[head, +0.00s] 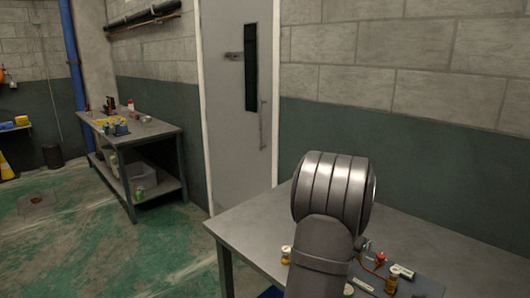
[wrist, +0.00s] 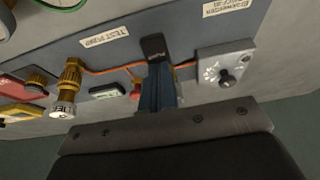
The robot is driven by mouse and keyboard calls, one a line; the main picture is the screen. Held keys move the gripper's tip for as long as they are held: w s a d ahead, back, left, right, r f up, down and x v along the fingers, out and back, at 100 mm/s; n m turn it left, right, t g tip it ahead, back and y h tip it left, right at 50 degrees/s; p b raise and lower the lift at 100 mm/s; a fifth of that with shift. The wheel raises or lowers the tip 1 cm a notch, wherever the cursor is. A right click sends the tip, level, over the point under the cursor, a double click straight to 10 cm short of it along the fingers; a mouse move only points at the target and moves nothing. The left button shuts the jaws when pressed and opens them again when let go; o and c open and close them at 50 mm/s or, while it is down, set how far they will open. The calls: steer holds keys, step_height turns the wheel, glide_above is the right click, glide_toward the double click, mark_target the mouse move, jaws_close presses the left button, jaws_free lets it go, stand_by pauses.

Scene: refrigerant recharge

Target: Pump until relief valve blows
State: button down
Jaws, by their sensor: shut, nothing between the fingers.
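In the wrist view my gripper (wrist: 154,48) points at a grey panel (wrist: 215,35), its blue fingers with black tips closed together and nothing seen between them. A label reading TEST PUMP (wrist: 104,38) is to the left of the fingertips. I cannot pick out the pump itself; the fingers cover part of that area. A brass valve (wrist: 70,78) with a pale tag stands left of the fingers; I take it for the relief valve. An orange line (wrist: 105,72) runs from it towards a red part (wrist: 136,90) and passes behind my fingers. In the head view my arm hides the gripper.
A grey block with a dark knob (wrist: 226,78) is right of my fingers. A small green-edged display (wrist: 107,90) and more fittings lie left. In the head view small fittings (head: 391,284) sit on the near bench (head: 255,225). A second bench (head: 150,128) holds several items.

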steer(key=shift+r, duration=2.8)
steer(key=shift+r, duration=2.55)
